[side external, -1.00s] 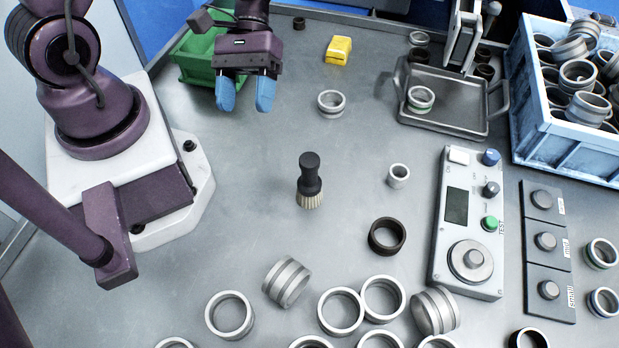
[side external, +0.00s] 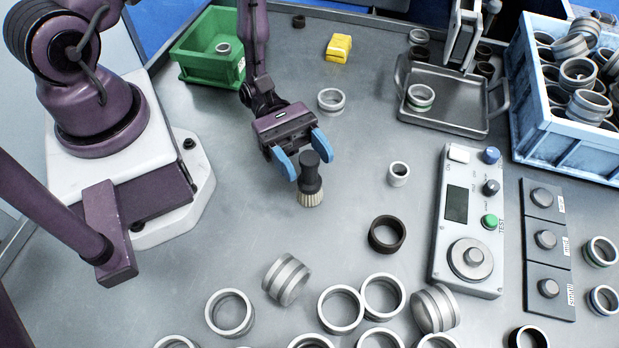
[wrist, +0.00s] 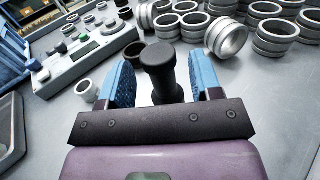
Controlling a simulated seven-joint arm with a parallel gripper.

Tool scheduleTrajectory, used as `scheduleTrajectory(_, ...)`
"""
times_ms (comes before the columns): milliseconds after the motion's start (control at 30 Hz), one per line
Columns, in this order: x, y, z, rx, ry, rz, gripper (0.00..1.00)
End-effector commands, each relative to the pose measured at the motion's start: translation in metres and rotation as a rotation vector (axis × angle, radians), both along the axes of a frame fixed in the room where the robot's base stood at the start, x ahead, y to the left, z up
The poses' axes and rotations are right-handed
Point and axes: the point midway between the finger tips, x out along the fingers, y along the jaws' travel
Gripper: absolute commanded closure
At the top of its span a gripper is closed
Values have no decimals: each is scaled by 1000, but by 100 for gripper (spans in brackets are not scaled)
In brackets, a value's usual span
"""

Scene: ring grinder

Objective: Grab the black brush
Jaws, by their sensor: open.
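The black brush (side external: 310,178) stands upright on the grey table, black handle up and pale bristles down. My gripper (side external: 306,163) is open, with its two blue fingers at the brush's handle, one on each side. In the wrist view, the brush (wrist: 160,62) stands between the spread blue fingers of my gripper (wrist: 163,80). A gap shows between the handle and each finger there. The bristles are hidden in the wrist view.
A small metal ring (side external: 398,174) and a dark ring (side external: 386,235) lie right of the brush. Several metal rings lie in front. A control box (side external: 468,220) stands at right, a green bin (side external: 205,62) and yellow block (side external: 339,48) at the back.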

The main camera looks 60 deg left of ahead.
Motion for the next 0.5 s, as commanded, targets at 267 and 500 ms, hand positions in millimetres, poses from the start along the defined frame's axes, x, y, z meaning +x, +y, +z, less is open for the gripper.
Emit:
scheduleTrajectory(267, 0, -34, -4, 0, 1, -3, 41)
scheduleTrajectory(500, 1, -35, -4, 1, 0, -1, 41)
